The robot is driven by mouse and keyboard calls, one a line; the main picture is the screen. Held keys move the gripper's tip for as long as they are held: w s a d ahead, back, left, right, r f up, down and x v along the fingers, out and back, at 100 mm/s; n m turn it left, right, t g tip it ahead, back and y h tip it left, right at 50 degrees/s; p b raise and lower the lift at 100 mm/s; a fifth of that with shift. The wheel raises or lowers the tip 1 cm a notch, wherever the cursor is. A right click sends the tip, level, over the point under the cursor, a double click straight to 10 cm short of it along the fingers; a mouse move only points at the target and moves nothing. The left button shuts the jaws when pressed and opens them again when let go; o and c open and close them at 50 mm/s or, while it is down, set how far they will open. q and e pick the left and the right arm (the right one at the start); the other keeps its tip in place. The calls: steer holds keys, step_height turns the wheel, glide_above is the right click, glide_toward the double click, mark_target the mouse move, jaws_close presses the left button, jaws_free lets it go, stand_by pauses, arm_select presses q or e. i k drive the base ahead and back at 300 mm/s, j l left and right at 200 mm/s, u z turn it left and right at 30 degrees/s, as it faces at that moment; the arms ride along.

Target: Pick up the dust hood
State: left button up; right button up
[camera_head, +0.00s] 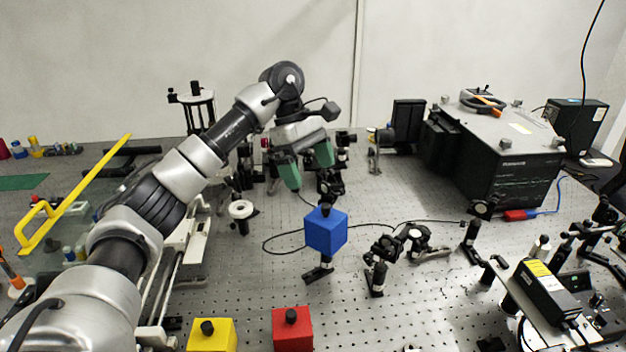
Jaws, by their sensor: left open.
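Three coloured boxes with black knobs on top look like hoods; I cannot tell which is the one named. The blue box (325,232) stands mid-bench, with a black mount showing just below it. The red box (292,331) and the yellow box (211,338) are at the front edge of the picture, partly cut off. My left gripper (308,174) has green fingers, is open and empty, and appears above and slightly left of the blue box's knob, apart from it. My right gripper is not in view.
The perforated bench (330,310) carries optical mounts (385,250) and loose cables right of the blue box. A large black instrument (505,170) stands at the back right. A yellow handled bar (75,195) lies at left. Open bench lies right of the red box.

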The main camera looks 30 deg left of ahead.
mark_target(292, 327)
steer(key=k+l, duration=1.45)
steer(key=k, duration=0.3)
